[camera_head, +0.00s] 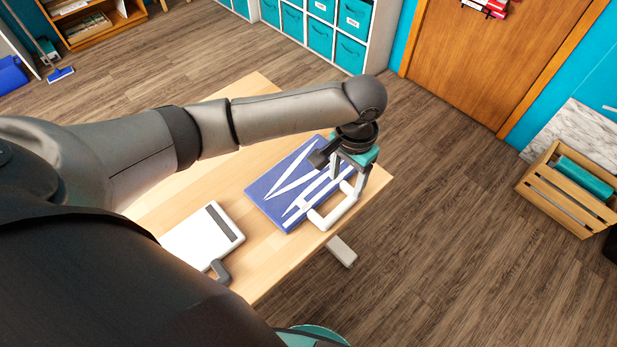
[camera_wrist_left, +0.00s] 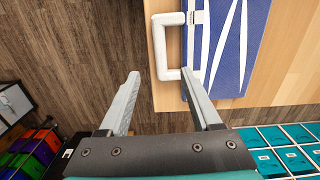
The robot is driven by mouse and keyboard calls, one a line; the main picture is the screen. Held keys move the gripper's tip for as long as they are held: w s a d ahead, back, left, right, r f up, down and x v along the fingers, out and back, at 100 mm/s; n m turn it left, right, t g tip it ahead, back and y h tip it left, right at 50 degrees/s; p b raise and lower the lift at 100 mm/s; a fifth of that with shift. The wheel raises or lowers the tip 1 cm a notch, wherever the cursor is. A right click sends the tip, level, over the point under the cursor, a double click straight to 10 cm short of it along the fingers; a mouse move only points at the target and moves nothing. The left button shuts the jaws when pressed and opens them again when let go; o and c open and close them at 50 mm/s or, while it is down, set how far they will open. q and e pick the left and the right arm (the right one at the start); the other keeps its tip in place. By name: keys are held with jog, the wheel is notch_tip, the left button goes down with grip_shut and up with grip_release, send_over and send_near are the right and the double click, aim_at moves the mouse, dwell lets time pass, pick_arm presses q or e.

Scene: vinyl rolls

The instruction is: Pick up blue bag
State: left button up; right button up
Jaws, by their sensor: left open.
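The blue bag (camera_head: 285,185) lies flat on the wooden table, printed with white stripes, with its white handle (camera_head: 340,208) at the table's right edge. My left gripper (camera_head: 348,178) is above the handle side of the bag, its jaws apart and nothing seen held. In the left wrist view the blue bag (camera_wrist_left: 232,45) is at the top, its handle (camera_wrist_left: 170,45) reaching toward the space between the open fingers of my left gripper (camera_wrist_left: 162,88). Whether the fingers touch the handle I cannot tell. My right gripper is not in view.
A white flat item (camera_head: 200,240) with a grey handle lies on the table (camera_head: 150,210), left of the bag. A wooden crate (camera_head: 568,195) stands on the floor at the right. Shelves with teal bins (camera_head: 320,38) stand behind. Open floor lies right of the table.

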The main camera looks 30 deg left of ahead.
pick_arm(q)
jog(key=b, duration=0.1)
send_over(341, 208)
notch_tip(341, 208, down, 5)
jog(key=shift+s+f, duration=0.1)
jog(key=shift+f, duration=0.1)
jog(key=shift+f+b, duration=0.3)
jog(key=shift+f, duration=0.55)
notch_tip(341, 208, down, 4)
jog(key=shift+f+b, duration=0.25)
jog(key=shift+b, duration=0.5)
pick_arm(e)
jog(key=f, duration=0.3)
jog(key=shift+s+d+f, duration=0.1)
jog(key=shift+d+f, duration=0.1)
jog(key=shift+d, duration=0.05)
pick_arm(q)
grip_shut()
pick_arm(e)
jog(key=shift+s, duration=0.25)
pick_arm(q)
jog(key=shift+r, duration=0.1)
